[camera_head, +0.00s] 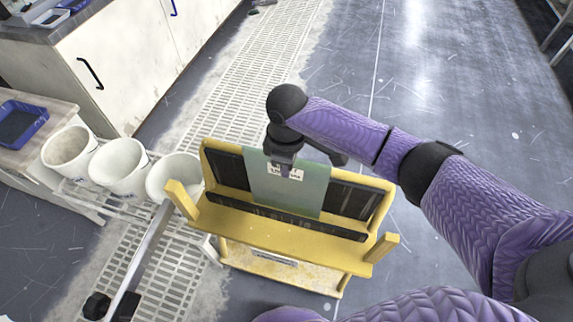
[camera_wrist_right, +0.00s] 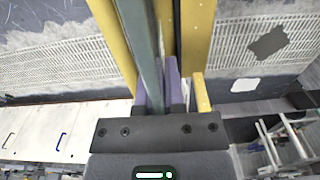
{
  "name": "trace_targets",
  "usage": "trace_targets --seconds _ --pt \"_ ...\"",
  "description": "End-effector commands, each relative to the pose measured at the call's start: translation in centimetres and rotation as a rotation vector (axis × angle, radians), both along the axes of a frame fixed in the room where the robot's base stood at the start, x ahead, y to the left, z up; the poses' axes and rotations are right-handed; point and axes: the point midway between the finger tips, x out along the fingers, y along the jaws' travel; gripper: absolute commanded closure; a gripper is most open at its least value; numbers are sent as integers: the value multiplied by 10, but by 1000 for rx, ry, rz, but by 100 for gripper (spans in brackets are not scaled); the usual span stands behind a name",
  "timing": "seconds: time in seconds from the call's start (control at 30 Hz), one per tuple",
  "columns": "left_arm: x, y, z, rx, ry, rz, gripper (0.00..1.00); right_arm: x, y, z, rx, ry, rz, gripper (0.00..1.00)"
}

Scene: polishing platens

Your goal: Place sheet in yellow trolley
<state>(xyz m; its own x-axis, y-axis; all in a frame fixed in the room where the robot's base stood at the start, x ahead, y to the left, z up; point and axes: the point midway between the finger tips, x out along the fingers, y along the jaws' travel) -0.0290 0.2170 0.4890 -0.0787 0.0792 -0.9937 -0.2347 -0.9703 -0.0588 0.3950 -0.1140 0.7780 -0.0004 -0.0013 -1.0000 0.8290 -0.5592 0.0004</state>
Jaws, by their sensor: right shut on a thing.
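The yellow trolley (camera_head: 300,240) stands in the middle of the head view, with a black-lined upright back and a slotted ledge. A grey-green sheet (camera_head: 290,190) with a white label stands upright against the trolley's back, its lower edge at the black ledge strip. My right gripper (camera_head: 284,172) is shut on the sheet's top edge. In the right wrist view the purple fingers (camera_wrist_right: 160,88) are at the sheet (camera_wrist_right: 147,45), between yellow trolley bars (camera_wrist_right: 196,40). Whether the sheet's lower edge bears on the ledge I cannot tell. My left gripper is not in view.
Several white buckets (camera_head: 119,164) stand on a rack left of the trolley. A blue tray (camera_head: 20,122) lies on a bench at the far left. A white cabinet (camera_head: 120,60) stands behind. Floor to the right of the trolley is open.

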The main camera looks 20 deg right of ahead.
Motion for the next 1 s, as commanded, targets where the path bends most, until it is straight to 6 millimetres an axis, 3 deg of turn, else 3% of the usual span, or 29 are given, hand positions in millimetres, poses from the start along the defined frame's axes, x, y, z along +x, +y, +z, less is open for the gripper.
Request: trace_targets --seconds 0.17,0.2,0.33,0.67,1.0 --pt "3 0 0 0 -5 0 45 1 0 -1 1 -2 0 100" --pt "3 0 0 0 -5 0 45 0 0 -2 0 -1 0 80" --pt "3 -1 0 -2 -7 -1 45 0 0 -2 -1 -1 0 53" --pt "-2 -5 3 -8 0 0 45 0 0 6 0 -1 0 53" --pt "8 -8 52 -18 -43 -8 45 1 1 100 2 -5 1 53"
